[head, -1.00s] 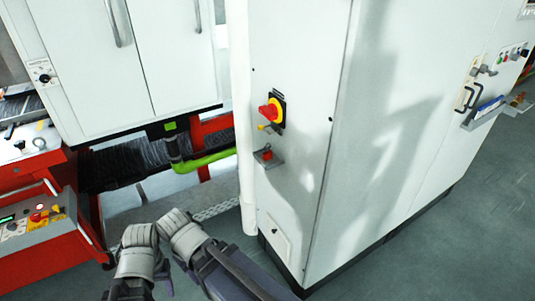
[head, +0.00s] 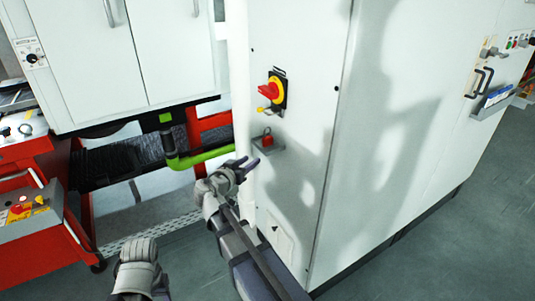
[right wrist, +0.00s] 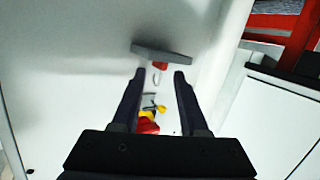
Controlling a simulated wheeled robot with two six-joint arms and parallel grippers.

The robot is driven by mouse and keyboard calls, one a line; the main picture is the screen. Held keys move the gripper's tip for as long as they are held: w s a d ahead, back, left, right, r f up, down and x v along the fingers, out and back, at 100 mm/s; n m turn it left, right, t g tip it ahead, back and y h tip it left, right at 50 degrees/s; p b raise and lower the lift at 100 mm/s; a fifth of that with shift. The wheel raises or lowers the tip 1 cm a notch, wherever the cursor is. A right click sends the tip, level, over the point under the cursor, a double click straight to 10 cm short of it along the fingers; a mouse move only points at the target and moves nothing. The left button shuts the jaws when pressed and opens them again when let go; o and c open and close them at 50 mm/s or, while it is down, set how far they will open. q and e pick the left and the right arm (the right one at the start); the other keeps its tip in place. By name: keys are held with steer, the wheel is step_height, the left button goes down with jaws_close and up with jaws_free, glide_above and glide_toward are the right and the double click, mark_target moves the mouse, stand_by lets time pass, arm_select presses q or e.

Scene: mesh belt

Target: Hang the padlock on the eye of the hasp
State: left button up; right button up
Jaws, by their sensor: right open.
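The red padlock (head: 267,140) sits on a small grey shelf (head: 268,150) on the white cabinet front, its shackle up. It also shows in the right wrist view (right wrist: 160,66) beside the shelf (right wrist: 162,52). Above it is a red rotary handle (head: 268,91) on a yellow and black plate, with a small yellow piece, apparently the hasp (head: 263,109), at its lower left; its eye is too small to make out. My right gripper (head: 243,165) is open and empty, below and left of the shelf, apart from the padlock.
The white cabinet (head: 300,180) fills the middle and right. A green pipe (head: 200,158) and red frame lie left of my right gripper. A red control console (head: 35,225) stands at the left. The floor (head: 440,240) at right is clear.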

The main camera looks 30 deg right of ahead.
mark_target(264, 137)
steer(key=shift+w+d+r+m+t+h+b, duration=0.25)
steer(key=shift+w+d+r+t+h, duration=0.1)
steer(key=shift+w+d, duration=1)
steer(key=shift+w+d+r+m+t+h+b, duration=0.15)
steer(key=shift+w+d+r+t+h+b, duration=0.15)
steer(key=shift+w+d, duration=1.05)
steer(key=shift+w+d+r+m+t+h+b, duration=0.3)
steer(key=shift+w+d, duration=0.65)
steer(key=shift+d, duration=0.75)
arm_select(q)
steer(key=shift+f, duration=1.25)
arm_select(e)
steer(key=shift+s, duration=0.1)
jaws_close()
